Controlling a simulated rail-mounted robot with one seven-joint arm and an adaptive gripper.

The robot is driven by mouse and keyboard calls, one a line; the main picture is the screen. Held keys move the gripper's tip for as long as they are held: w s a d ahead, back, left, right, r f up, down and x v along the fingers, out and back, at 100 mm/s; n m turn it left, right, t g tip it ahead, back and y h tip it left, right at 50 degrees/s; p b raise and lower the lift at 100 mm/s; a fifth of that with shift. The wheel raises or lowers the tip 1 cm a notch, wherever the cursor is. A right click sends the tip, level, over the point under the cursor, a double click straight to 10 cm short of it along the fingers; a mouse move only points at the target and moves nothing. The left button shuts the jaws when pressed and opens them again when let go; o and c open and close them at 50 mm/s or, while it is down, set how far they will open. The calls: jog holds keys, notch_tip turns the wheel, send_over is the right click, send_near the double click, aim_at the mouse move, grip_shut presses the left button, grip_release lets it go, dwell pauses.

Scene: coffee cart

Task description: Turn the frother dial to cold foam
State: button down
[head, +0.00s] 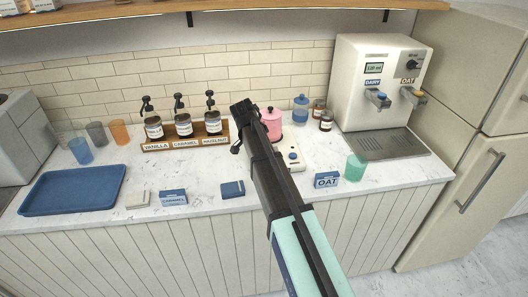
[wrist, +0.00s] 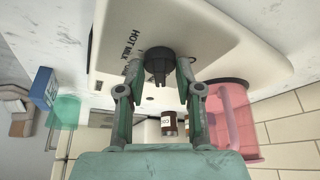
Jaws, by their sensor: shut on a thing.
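The frother is a pale base with a dark round dial (wrist: 160,62) on top, seen close in the wrist view. My gripper (wrist: 159,75) has one finger on each side of the dial and is shut on it. The words HOT MILK (wrist: 131,45) show beside the dial; I cannot read a cold foam mark. In the head view, part of the frother base (head: 292,157) shows to the right of my arm, which hides the dial and fingertips. A pink jug (head: 271,122) stands just behind; it also shows in the wrist view (wrist: 234,115).
The syrup rack (head: 187,144) with pump bottles stands left of my arm. A blue tray (head: 72,190) lies far left.

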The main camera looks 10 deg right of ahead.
jog(key=shift+f, duration=0.1)
jog(key=c, duration=0.8)
grip_release()
jog(key=v, duration=1.2)
